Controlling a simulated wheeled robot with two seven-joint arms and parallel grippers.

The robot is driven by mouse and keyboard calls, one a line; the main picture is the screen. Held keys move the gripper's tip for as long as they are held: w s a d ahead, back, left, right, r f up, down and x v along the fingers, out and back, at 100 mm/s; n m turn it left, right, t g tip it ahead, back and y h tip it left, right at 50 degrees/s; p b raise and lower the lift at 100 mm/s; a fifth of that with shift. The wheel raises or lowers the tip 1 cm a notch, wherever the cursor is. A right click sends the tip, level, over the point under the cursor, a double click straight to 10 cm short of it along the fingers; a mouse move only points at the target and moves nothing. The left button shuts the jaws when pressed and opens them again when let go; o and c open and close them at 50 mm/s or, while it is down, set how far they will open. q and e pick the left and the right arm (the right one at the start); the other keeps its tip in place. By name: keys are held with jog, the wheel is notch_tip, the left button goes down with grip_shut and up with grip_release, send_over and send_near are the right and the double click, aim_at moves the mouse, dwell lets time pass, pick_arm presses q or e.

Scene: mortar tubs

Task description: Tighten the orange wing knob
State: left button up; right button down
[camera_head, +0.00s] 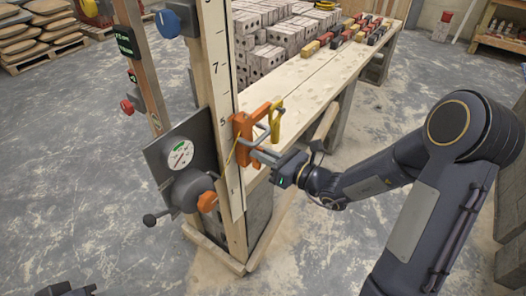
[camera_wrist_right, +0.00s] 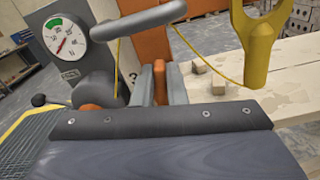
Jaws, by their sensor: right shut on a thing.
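An orange wing knob (camera_head: 207,201) sits on the grey gauge housing (camera_head: 192,186), low on the wooden post. An orange piece low in the right wrist view (camera_wrist_right: 92,118) looks like this knob, mostly hidden by my gripper. An orange clamp (camera_head: 241,140) with a grey bar and a yellow handle (camera_head: 275,121) is at the post, right of the housing. My right gripper (camera_head: 262,158) reaches it from the right, apart from the knob. In the right wrist view its fingers (camera_wrist_right: 160,84) are shut on an upright orange part of the clamp. A dark part of mine, perhaps the left gripper (camera_head: 72,290), shows at the bottom left; its fingers are unclear.
The housing has a round gauge (camera_head: 180,154) and a black-knobbed lever (camera_head: 150,219). A thin yellow cord (camera_wrist_right: 205,60) hangs near the gripper. The floor left of the post is clear.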

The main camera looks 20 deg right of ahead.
jog(key=shift+w+d+f+m+p, duration=0.1)
jog(key=shift+w+f+m+p, duration=0.1)
jog(key=shift+m+p, duration=2.15)
jog(key=shift+w+d+f+m+p, duration=0.15)
jog(key=shift+f+m+p, duration=0.1)
jog(key=shift+m+p, duration=2.15)
jog(key=shift+w+d+f+m+p, duration=0.1)
jog(key=shift+f+m+p, duration=0.1)
jog(key=shift+m+p, duration=2.15)
jog(key=shift+m+b, duration=0.65)
jog(key=shift+m, duration=0.25)
jog(key=c, duration=1.5)
grip_release()
jog(key=shift+s, duration=0.15)
jog(key=shift+o, duration=0.6)
jog(key=shift+f, duration=0.1)
jog(key=b+v, duration=0.1)
jog(key=v, duration=0.6)
jog(key=shift+s+d, duration=0.25)
jog(key=shift+s, duration=0.05)
